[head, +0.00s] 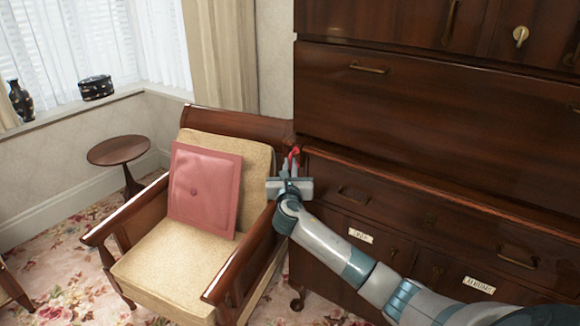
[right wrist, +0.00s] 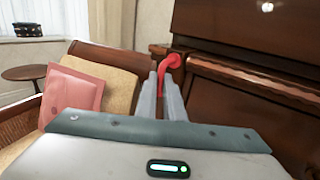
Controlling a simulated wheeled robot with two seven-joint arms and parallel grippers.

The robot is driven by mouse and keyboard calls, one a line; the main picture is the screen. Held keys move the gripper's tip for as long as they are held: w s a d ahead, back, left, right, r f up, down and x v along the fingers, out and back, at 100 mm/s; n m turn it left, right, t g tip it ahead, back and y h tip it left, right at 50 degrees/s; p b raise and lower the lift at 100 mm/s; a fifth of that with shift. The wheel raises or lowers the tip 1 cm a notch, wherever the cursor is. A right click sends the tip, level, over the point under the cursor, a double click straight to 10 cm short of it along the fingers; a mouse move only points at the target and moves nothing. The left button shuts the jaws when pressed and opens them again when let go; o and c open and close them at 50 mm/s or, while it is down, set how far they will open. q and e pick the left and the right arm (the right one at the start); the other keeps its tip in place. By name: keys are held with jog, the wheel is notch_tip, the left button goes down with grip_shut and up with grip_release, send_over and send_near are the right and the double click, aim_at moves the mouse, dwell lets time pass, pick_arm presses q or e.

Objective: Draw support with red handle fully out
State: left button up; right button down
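The red handle (head: 294,152) is a small curved hook on the dark wooden cabinet, at the left end of the ledge under its large sloped front. It also shows in the right wrist view (right wrist: 174,61), where its lower part runs down between my fingers. My right gripper (head: 289,166) is at the handle, with its two fingers close together on either side of the red part; they look shut on it. The dark wooden support end (right wrist: 158,49) shows just behind the handle, mostly hidden. My left gripper is not in view.
An armchair (head: 190,268) with a pink cushion (head: 203,188) stands close on the left, its wooden arm beside my right gripper. A small round table (head: 118,150) stands farther left. Drawers with metal pulls (head: 354,195) lie below the handle.

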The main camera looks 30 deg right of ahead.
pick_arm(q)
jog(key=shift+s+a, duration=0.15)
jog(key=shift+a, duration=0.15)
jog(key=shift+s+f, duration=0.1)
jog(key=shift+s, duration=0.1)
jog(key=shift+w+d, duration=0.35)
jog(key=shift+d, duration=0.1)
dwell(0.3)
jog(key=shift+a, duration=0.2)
